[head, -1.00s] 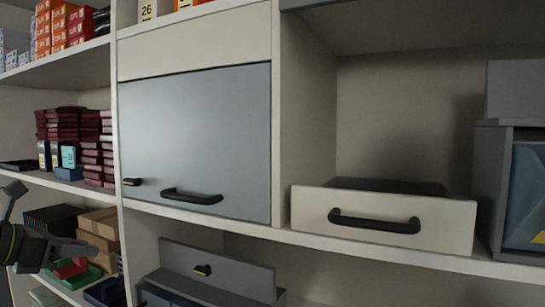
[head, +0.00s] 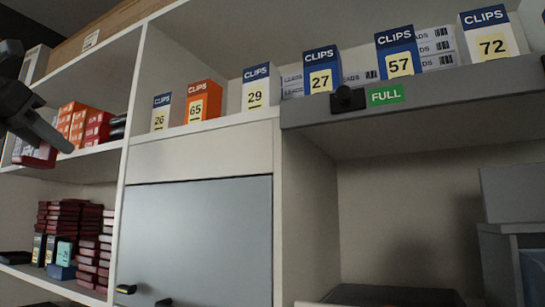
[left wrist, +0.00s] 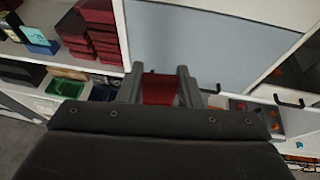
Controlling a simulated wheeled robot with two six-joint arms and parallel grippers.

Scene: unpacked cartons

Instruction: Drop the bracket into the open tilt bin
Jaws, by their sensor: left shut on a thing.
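My left gripper (head: 55,140) is raised at the left edge of the head view, in front of the upper left shelves. It is shut on a dark red piece, which I take to be the bracket (left wrist: 158,88); its shape is mostly hidden between the fingers. A bit of red also shows under the fingers in the head view (head: 36,155). The open tilt bin cannot be made out for certain. A grey front (head: 430,95) with a black knob and a green FULL label is at the upper right. My right gripper is not in view.
Several numbered CLIPS boxes (head: 322,72) stand on the top shelf. A grey cabinet door (head: 200,235) is below them. Stacked dark red boxes (head: 68,220) fill the left shelf. A grey container (head: 500,255) stands at the right edge.

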